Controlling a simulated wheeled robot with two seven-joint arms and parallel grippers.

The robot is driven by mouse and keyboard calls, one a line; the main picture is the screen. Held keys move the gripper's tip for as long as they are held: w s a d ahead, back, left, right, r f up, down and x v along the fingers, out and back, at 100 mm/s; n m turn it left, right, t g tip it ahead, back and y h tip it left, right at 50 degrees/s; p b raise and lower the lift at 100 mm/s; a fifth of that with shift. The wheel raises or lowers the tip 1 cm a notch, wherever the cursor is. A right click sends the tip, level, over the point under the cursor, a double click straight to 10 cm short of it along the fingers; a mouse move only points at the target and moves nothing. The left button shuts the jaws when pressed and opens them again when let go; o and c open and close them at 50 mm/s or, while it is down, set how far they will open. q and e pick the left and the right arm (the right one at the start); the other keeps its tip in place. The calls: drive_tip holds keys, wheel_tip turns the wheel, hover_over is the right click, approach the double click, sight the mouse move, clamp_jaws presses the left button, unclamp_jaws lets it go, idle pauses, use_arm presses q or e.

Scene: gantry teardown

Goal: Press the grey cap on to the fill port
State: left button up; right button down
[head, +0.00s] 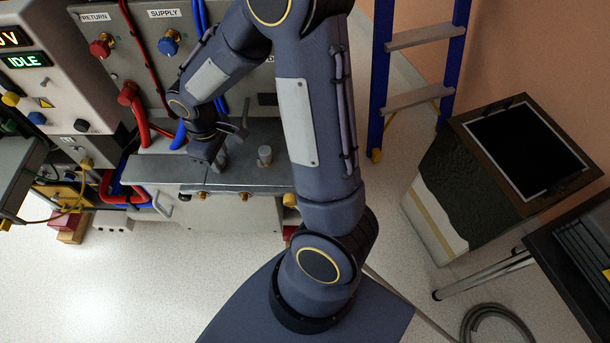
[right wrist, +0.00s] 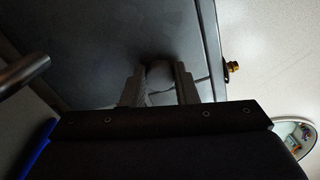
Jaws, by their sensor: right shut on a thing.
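My right gripper (head: 217,158) is over the grey metal top of the low cabinet, near its left part. In the right wrist view its two fingers (right wrist: 158,90) are closed on a dark grey rounded piece, which I take to be the grey cap (right wrist: 159,74). The cap is in shadow, and the fingers hide its sides. In the head view the gripper hides it. The fill port cannot be made out under the gripper, so I cannot tell whether the cap touches it. My left gripper is not in view.
A short grey cylinder (head: 265,155) stands on the cabinet top (head: 165,168) right of the gripper. Red and blue hoses run behind it, below the RETURN and SUPPLY panel (head: 150,45). A blue ladder (head: 420,100) and a crate (head: 440,190) stand at right.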

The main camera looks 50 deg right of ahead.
drive_tip(key=shift+r+p, duration=0.6)
drive_tip(key=shift+r, duration=0.35)
wheel_tip(320, 180, up, 5)
drive_tip(key=p, duration=0.4)
